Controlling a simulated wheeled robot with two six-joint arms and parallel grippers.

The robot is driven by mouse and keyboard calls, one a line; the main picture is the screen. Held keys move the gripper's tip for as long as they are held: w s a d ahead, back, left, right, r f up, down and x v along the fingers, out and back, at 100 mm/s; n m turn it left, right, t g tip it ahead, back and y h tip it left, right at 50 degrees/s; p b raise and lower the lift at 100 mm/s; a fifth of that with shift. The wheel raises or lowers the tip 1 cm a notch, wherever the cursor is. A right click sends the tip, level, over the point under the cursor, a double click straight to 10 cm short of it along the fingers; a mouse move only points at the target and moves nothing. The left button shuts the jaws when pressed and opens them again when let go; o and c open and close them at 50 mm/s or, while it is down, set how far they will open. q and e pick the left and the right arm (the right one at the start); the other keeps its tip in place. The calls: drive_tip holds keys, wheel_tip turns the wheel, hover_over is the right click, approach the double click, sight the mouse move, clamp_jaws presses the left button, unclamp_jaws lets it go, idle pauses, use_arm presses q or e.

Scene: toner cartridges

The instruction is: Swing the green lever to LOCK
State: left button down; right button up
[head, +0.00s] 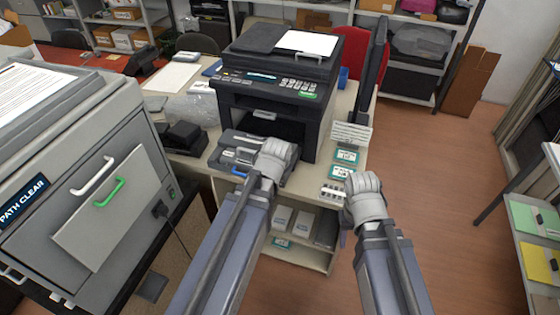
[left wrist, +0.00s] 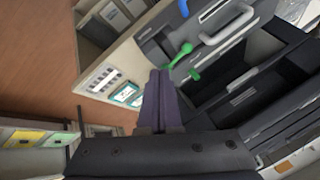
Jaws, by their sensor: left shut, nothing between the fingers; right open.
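The green lever (left wrist: 181,54) shows in the left wrist view on a dark grey cartridge unit at the desk's front edge. My left gripper (left wrist: 158,76) is shut and empty, its tips close beside the lever; I cannot tell whether they touch. In the head view the grey unit (head: 232,150) lies in front of the printer, and my left gripper (head: 279,150) is over its right end, hiding the lever. No LOCK mark is legible. My right gripper (head: 363,184) is open and empty, at the desk's right front corner.
The black printer (head: 280,80) stands behind the unit. Teal boxes (head: 343,164) and a tray of small pieces (head: 334,193) lie to the right. A grey machine (head: 60,150) at left has another green handle (head: 109,192).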

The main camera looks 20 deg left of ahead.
use_arm(q)
drive_tip(key=p+v, duration=0.2)
drive_tip(key=v, duration=0.2)
use_arm(e)
drive_tip(key=r, duration=0.3)
drive_tip(key=shift+s+r, duration=0.15)
drive_tip(key=shift+s, duration=0.2)
drive_tip(key=shift+d, duration=0.1)
use_arm(q)
drive_tip(key=shift+s+d, duration=0.1)
